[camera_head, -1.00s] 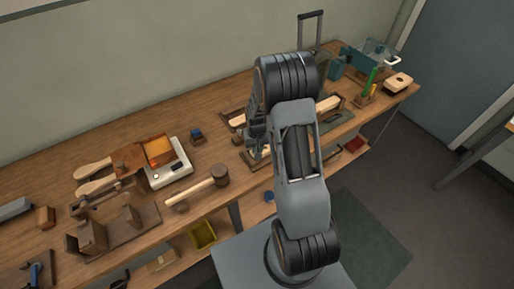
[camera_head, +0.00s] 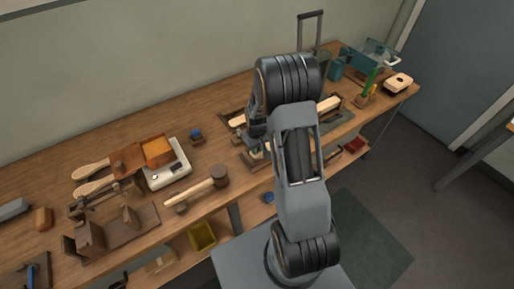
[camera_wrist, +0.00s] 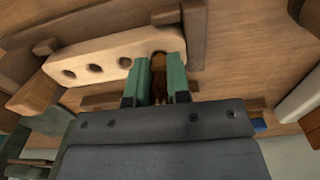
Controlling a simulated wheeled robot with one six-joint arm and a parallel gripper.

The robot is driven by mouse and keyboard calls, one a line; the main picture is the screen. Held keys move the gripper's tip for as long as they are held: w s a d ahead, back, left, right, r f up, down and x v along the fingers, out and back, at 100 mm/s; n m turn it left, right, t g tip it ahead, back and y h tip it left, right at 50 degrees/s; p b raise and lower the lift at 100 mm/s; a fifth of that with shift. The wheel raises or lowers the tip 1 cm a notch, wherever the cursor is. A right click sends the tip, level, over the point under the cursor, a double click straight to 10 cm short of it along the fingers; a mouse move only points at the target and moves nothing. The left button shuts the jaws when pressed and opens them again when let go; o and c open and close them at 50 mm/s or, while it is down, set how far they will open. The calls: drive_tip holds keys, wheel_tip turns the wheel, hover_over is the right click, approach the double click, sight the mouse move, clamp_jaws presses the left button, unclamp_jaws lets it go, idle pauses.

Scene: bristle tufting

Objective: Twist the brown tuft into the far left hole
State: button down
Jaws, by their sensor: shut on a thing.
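My gripper (camera_wrist: 157,82) has two green fingers and is shut on the brown tuft (camera_wrist: 158,76), which stands between them. In the wrist view the tuft's far end is at the right end of a pale wooden block (camera_wrist: 110,50), at or in a dark hole there. I cannot tell how deep it sits. In the head view my gripper (camera_head: 257,151) is low over the bench beside my arm, and the tuft is hidden.
Dark wooden fixture pieces (camera_wrist: 195,30) border the block in the wrist view. On the bench (camera_head: 60,165) are a mallet (camera_head: 200,190), a white scale (camera_head: 170,172) with an orange-brown container (camera_head: 158,151), and a small blue item (camera_head: 196,135). Green sticks (camera_head: 370,80) stand at the back right.

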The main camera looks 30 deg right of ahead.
drive_tip(key=shift+f, duration=0.25)
idle(0.7)
idle(0.4)
drive_tip(key=c, duration=0.7)
unclamp_jaws()
drive_tip(key=shift+r, duration=0.2)
drive_tip(key=shift+r+p, duration=2.1)
drive_tip(key=shift+r, duration=1.25)
drive_tip(key=shift+s, duration=0.1)
